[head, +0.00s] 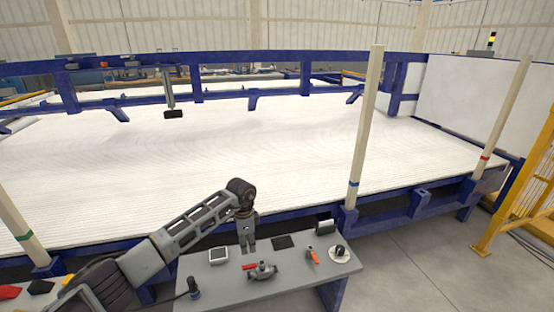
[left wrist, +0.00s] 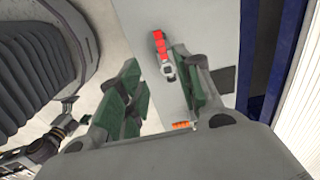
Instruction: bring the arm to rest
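My left arm reaches in from the lower left in the head view. Its gripper (head: 247,246) points down over the far edge of a small grey table (head: 290,284). In the left wrist view the gripper (left wrist: 156,66) has its two green-padded fingers spread apart, with nothing held between them. A red-handled tool (left wrist: 160,48) shows beyond the fingertips, lying on the table. My right gripper is not seen in either view.
The table holds a valve-like part (head: 262,271), an orange-handled tool (head: 313,256) and a round gauge (head: 339,252). Upright pipes with blue (head: 366,130), red (head: 502,116) and green (head: 20,228) bands stand along the blue frame (head: 417,204).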

